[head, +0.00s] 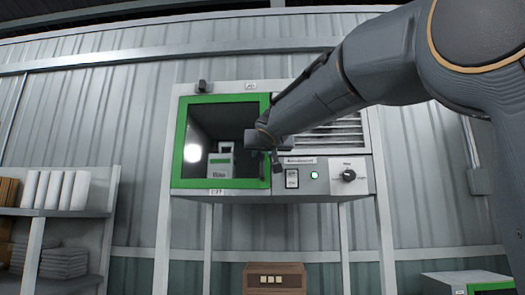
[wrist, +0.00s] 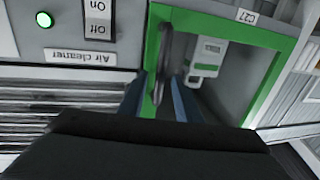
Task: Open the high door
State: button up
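The high door is a green-framed glass door (head: 180,150) on the left of a grey cabinet raised on legs; it looks shut. The door also shows in the wrist view (wrist: 265,95), upside down. Its dark upright bar handle (wrist: 166,45) is on the side near the control panel. My gripper (head: 273,160) is at the door's right edge in the head view and hides the handle there. In the wrist view my gripper (wrist: 159,82) has its two bluish fingers apart, one on each side of the handle. I cannot tell whether either finger touches it.
A white-and-green device (head: 222,160) stands behind the glass. Right of the door are a switch (head: 292,178), a lit green lamp (head: 314,175) and a knob (head: 348,175). A shelf (head: 60,212) is at left, a brown box (head: 273,266) below.

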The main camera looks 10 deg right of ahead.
jog(key=shift+w, duration=0.1)
grip_shut()
jog(key=shift+f+b, duration=0.1)
jog(key=shift+b, duration=0.3)
